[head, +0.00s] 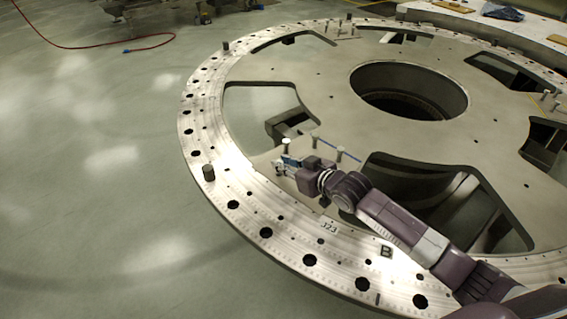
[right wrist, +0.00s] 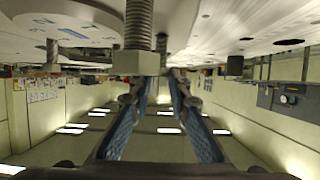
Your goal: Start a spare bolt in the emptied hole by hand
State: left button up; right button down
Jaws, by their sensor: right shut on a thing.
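My right gripper (head: 286,163) is over the inner part of the turret plate's ring (head: 232,168), its arm coming in from the lower right. In the right wrist view, its blue-padded fingers (right wrist: 156,100) are closed on a bolt (right wrist: 138,62) by the hex head. That view is upside down, so the bolt stands head up with its thread toward the plate. The thread's tip is cut off by the frame edge, so I cannot tell whether it is in a hole. Which hole is the emptied one is unclear. My left gripper is out of view.
Other bolts stand near the gripper, one (head: 314,141) behind it. A dark peg (head: 208,172) stands on the ring, left of the gripper. The ring has several dark holes (head: 266,233). Large cutouts (head: 262,108) and a central opening (head: 408,92) break the plate.

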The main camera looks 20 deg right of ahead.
jog(key=shift+f, duration=0.15)
dwell(0.3)
jog(key=shift+a+m+h+p, duration=0.2)
jog(key=shift+m+h+p, duration=0.15)
jog(key=shift+p, duration=0.45)
jog(key=shift+s+m+h+p, duration=0.1)
jog(key=shift+m+h+p, duration=0.25)
jog(key=shift+h, duration=0.1)
jog(key=shift+m+t+h+p, duration=0.3)
jog(key=shift+m+p, duration=0.05)
jog(key=shift+m, duration=0.05)
jog(key=shift+a+f+m+h, duration=0.15)
jog(key=shift+m+h, duration=0.25)
jog(key=shift+h, duration=0.2)
jog(key=shift+a+m+h, duration=0.15)
jog(key=shift+m+h, duration=0.45)
jog(key=shift+h, duration=0.1)
jog(key=shift+a+f+m+h+b, duration=0.1)
jog(key=shift+m+h+b, duration=0.3)
